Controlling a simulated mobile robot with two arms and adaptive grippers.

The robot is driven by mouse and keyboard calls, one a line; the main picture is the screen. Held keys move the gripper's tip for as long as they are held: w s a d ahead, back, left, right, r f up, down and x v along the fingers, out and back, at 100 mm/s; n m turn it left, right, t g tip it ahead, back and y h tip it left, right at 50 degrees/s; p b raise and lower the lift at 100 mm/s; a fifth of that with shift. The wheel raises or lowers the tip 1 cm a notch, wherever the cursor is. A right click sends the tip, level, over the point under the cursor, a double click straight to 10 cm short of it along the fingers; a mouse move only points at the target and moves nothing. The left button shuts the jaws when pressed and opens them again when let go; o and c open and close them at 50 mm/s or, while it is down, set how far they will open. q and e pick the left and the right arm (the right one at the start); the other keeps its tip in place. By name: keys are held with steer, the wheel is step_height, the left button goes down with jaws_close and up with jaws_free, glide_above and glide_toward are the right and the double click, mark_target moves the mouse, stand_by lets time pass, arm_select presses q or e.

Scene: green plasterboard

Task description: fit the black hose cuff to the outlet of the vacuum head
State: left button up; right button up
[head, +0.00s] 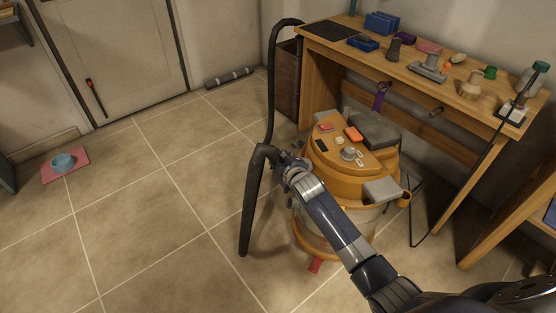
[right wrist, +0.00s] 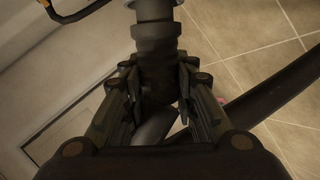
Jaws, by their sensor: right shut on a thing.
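The vacuum, with an orange head (head: 333,178), stands in front of the workbench. My right gripper (head: 279,160) is at its left side, shut on the black hose cuff (right wrist: 156,84). A black hose (head: 271,85) loops above the gripper, and a thick dark tube (head: 250,205) hangs below it towards the floor. In the right wrist view, the cuff is between the fingers (right wrist: 158,92), in line with a ribbed dark part and a grey cylinder, perhaps the outlet (right wrist: 155,9). I cannot tell whether cuff and outlet are joined. My left gripper is out of view.
A wooden workbench (head: 413,72) with blocks, brushes and a dark mat stands behind the vacuum. A grey roll (head: 229,77) lies by the wall. A blue bowl (head: 63,162) sits on a pink mat at the left.

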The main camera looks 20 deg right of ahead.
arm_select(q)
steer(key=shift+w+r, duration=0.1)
arm_select(e)
steer(key=shift+d+f, duration=0.1)
steer(key=shift+d, duration=0.05)
steer(key=shift+d+f, duration=0.1)
steer(key=shift+d, duration=0.15)
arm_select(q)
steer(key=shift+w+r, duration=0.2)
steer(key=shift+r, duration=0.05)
arm_select(e)
steer(key=shift+d+f, duration=0.15)
steer(key=shift+d, duration=0.05)
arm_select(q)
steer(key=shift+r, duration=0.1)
arm_select(e)
steer(key=shift+d, duration=0.2)
steer(key=o, duration=1.2)
steer(key=shift+d+f, duration=0.15)
steer(key=shift+c, duration=0.2)
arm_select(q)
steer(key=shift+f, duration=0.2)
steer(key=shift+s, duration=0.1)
arm_select(e)
steer(key=shift+s, duration=0.15)
